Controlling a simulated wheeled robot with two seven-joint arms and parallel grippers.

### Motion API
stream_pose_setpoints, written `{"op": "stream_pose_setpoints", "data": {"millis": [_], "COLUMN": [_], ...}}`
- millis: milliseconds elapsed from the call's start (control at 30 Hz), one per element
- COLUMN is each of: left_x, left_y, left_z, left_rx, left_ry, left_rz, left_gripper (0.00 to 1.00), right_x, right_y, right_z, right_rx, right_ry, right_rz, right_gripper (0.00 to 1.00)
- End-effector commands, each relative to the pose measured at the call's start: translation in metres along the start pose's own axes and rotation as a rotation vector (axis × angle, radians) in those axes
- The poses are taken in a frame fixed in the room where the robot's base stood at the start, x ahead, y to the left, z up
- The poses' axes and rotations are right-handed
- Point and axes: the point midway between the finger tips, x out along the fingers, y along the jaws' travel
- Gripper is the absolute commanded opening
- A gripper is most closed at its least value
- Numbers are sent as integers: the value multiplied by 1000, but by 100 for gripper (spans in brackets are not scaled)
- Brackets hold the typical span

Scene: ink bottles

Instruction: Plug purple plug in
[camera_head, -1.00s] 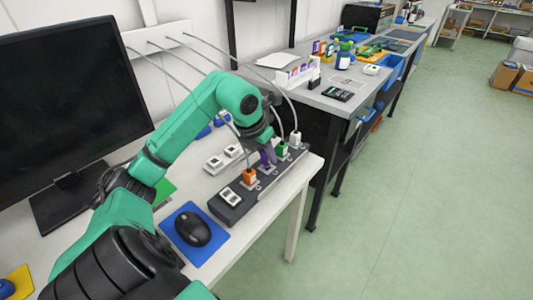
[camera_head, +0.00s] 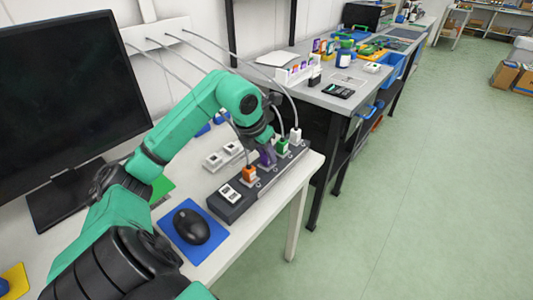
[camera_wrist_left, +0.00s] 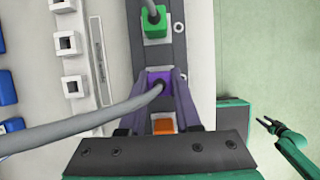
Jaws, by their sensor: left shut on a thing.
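The purple plug (camera_wrist_left: 160,78) is between the fingers of my left gripper (camera_wrist_left: 162,100), which is shut on it. In the head view, the left gripper (camera_head: 267,154) points down at the dark power strip (camera_head: 230,207), between the orange plug (camera_head: 249,174) and the green plug (camera_head: 282,147). The purple plug is down at the strip; its underside is hidden, so I cannot tell how deep it sits. Its grey cable runs off to the left in the wrist view. My right gripper (camera_wrist_left: 265,122) shows small in the wrist view, fingers apart and empty, away from the strip.
A white plug (camera_head: 296,136) stands at the strip's far end, its cable arching to the wall. White sockets (camera_head: 222,156) lie behind the strip. A black mouse (camera_head: 192,227) on a blue mat (camera_head: 210,248) is in front left. A monitor (camera_head: 70,110) stands at left.

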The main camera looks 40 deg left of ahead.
Motion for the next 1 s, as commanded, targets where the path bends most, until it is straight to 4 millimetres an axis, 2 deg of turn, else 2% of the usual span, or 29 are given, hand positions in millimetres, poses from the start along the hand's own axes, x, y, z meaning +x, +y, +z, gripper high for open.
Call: {"op": "stream_pose_setpoints", "data": {"millis": [1000], "left_x": [5], "left_y": [0], "left_z": [-2], "left_rx": [-1], "left_ry": [-1], "left_rz": [0], "left_gripper": [0], "right_x": [8], "right_y": [2], "right_z": [2], "right_rx": [-1], "right_ry": [-1], "right_rz": [2], "right_gripper": [50]}}
